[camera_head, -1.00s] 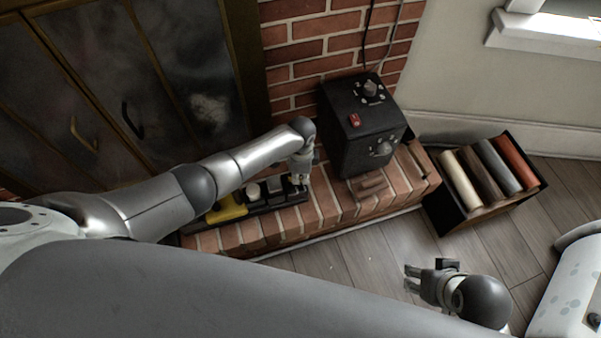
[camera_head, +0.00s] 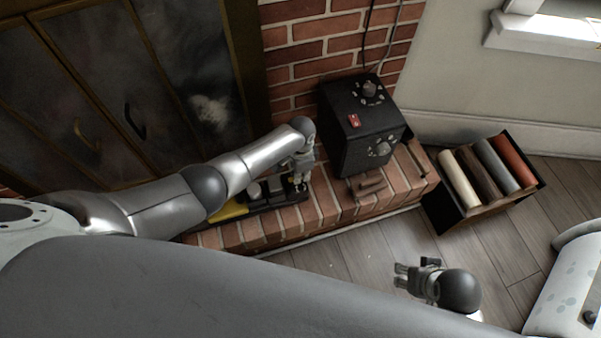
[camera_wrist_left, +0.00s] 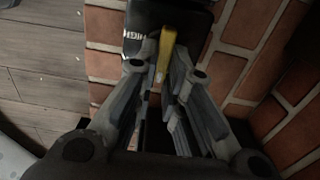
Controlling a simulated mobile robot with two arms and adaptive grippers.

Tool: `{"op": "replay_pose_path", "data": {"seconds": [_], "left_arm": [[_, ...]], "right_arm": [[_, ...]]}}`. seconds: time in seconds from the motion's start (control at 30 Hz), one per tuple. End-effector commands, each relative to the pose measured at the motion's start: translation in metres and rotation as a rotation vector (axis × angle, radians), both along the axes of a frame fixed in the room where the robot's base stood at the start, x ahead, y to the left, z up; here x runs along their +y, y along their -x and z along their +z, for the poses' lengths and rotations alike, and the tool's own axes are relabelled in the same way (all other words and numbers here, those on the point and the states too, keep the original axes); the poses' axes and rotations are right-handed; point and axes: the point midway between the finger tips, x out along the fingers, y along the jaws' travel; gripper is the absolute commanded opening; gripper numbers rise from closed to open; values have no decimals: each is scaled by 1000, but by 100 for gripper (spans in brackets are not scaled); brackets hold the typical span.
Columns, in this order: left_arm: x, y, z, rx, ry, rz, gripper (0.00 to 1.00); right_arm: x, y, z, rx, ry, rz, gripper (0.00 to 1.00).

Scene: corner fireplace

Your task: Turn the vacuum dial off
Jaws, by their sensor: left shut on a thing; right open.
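My left gripper (camera_head: 299,186) points down at the right end of a low black tray-like unit on the brick hearth. In the left wrist view my left gripper (camera_wrist_left: 158,85) has its fingers around a narrow yellow piece (camera_wrist_left: 166,45) and is shut on it. A black panel (camera_wrist_left: 135,20) with white lettering, seemingly "HIGH", lies beside that piece. A black box (camera_head: 345,140) stands to the right with a round dial (camera_head: 370,89) on top, a second dial (camera_head: 381,148) on its front and a red switch (camera_head: 354,121). My right gripper (camera_head: 398,277) is open and empty over the floor.
The black unit also carries a yellow part (camera_head: 228,211), partly hidden by my left arm. A dark crate (camera_head: 449,213) of rolled items stands right of the hearth (camera_head: 262,232). Dark cabinet doors (camera_head: 110,90) are behind. The wooden floor (camera_head: 345,255) in front is clear.

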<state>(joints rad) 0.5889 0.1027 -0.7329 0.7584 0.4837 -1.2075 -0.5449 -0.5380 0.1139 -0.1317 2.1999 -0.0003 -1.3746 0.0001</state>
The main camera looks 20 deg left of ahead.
Motion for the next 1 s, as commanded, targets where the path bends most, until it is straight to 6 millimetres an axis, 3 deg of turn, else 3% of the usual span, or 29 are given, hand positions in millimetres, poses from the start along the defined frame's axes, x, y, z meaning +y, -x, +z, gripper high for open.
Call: {"op": "replay_pose_path", "data": {"seconds": [0.07, 0.1, 0.23, 0.67, 1.0], "left_arm": [[0, -1, 1, -2, 1, 2, 0], [0, -1, 1, -2, 1, 2, 16], [0, -1, 0, -1, 1, 1, 32], [0, -1, 5, -1, 2, -1, 32], [0, -1, 47, -3, 1, 0, 32]], "right_arm": [[0, 0, 0, 0, 0, 0, 49], [0, 0, 0, 0, 0, 0, 49], [0, 0, 0, 0, 0, 0, 49], [1, 0, 1, 0, -2, 2, 49], [0, 0, 1, 0, -1, 0, 49]]}}
